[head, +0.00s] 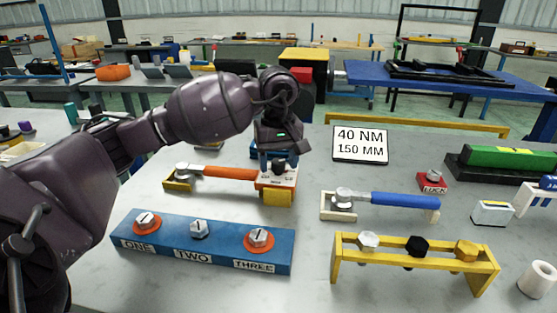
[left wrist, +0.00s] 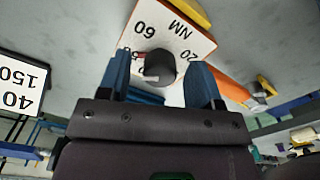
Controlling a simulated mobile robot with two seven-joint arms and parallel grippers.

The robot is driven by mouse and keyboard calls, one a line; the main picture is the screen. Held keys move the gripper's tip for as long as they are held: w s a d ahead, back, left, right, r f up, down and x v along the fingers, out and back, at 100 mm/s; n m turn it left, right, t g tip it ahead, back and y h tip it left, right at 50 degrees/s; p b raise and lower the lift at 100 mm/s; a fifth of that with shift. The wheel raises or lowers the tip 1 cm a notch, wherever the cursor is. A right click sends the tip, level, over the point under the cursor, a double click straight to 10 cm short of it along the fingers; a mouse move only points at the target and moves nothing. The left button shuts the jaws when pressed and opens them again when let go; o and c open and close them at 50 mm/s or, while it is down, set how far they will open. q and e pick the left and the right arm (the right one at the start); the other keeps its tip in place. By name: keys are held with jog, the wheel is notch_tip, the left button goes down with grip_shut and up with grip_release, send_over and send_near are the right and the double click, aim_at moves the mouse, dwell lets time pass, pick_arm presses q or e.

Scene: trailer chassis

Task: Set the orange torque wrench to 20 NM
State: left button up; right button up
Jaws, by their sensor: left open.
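The orange torque wrench (head: 230,173) lies on the grey table, with its head in a yellow holder at the left. At its right end is a white dial plate with a black knob (head: 279,166). My left gripper (head: 277,157) is directly above this end, its blue fingers pointing down. In the left wrist view my left gripper (left wrist: 160,85) is open, with one finger on each side of the knob (left wrist: 160,66). Contact cannot be told. The dial plate (left wrist: 190,35) reads "60", "NM" and "20"; the knob's exact setting is unclear. My right gripper is out of view.
A sign (head: 360,145) reads "40 NM 150 MM". A blue-handled wrench (head: 400,200) lies to the right. In front are a blue bolt block (head: 200,253) marked ONE, TWO, THREE and a yellow bolt rack (head: 415,249). Bare table lies between them.

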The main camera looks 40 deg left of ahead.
pick_arm(q)
jog(key=shift+c, duration=0.4)
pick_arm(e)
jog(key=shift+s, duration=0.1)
pick_arm(q)
jog(key=c, duration=0.9)
jog(key=shift+o, duration=0.2)
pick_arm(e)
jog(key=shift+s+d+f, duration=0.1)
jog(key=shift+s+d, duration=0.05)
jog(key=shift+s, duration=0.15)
